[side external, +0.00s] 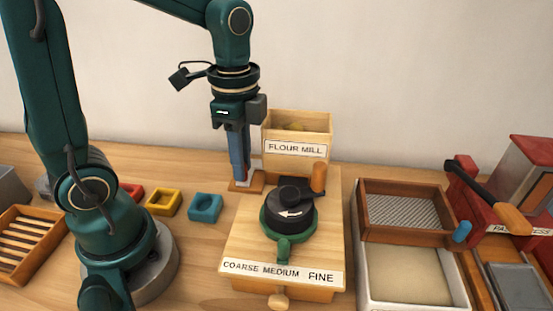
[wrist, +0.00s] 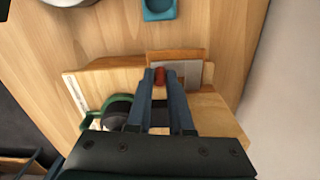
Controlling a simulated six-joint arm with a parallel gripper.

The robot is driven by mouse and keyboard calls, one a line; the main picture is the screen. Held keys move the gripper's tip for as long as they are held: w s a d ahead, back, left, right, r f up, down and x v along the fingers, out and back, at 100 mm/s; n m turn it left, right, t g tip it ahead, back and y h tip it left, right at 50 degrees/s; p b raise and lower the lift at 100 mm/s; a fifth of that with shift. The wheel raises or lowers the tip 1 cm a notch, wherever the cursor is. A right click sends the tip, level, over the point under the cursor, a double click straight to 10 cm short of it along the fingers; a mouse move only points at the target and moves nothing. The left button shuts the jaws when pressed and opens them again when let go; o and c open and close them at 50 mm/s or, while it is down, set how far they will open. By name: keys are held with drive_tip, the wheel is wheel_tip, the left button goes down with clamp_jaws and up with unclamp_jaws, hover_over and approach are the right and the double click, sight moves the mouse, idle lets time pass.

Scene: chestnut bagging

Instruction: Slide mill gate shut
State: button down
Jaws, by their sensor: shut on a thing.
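The flour mill (side external: 297,151) is a wooden box with a labelled hopper, in the middle of the side view. My gripper (side external: 238,180) points down at the hopper's left side, just above a small wooden ledge (side external: 257,186). In the wrist view my gripper (wrist: 160,78) is shut on a small red knob (wrist: 160,74), with one dark finger on each side. A flat grey metal plate (wrist: 194,77), which looks like the mill gate, lies beside the knob on the wooden ledge. The fingers hide the knob in the side view. How far the gate is in cannot be told.
The black mill top (side external: 290,207) with a green ring and a wooden handle (side external: 319,178) stands in front of the hopper. A sieve box (side external: 405,215) and red press (side external: 500,210) stand right.

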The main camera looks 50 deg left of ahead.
drive_tip(key=shift+w+d, duration=0.55)
drive_tip(key=c, duration=0.8)
unclamp_jaws()
drive_tip(key=shift+r, duration=0.15)
drive_tip(key=shift+r, duration=2.45)
